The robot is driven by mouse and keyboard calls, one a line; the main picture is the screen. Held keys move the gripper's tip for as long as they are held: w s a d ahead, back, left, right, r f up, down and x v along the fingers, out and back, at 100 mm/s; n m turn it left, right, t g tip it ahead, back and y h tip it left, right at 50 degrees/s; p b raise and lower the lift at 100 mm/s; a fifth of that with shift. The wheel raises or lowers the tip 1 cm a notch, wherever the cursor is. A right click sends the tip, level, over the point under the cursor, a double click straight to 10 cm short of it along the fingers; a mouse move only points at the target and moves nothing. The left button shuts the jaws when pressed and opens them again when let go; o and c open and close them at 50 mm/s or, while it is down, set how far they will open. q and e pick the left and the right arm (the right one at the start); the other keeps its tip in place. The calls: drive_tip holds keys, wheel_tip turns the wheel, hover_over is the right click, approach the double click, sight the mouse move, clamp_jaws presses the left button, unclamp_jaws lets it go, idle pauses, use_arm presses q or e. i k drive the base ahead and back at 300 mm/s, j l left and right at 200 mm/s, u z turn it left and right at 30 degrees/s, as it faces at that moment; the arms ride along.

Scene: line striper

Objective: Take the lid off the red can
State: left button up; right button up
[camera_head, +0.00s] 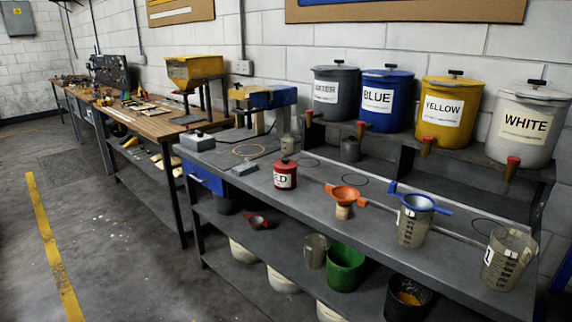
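The red can (285,182) stands upright on the grey workbench (330,212), left of the middle of its top. It carries a white label whose visible letters read "ED". Its red lid (286,163) sits on top, with a small dark knob in the middle. Neither of my grippers shows in the head view, so I cannot see how they stand.
An orange funnel (346,195), a blue strainer on a clear measuring cup (413,228) and another measuring cup (508,262) stand right of the can. Large labelled paint tanks (448,112) line the back shelf. The bench front near the can is clear.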

sight(285, 163)
drive_tip(key=i+j+z, duration=0.15)
drive_tip(key=j, duration=0.25)
drive_tip(key=i+j+z, duration=0.1)
drive_tip(key=j, duration=0.3)
drive_tip(key=i+j+z, duration=0.15)
drive_tip(key=j, duration=0.25)
drive_tip(key=i+j+z, duration=0.15)
drive_tip(key=j, duration=0.25)
drive_tip(key=i+j+z, duration=0.1)
drive_tip(key=j, duration=0.35)
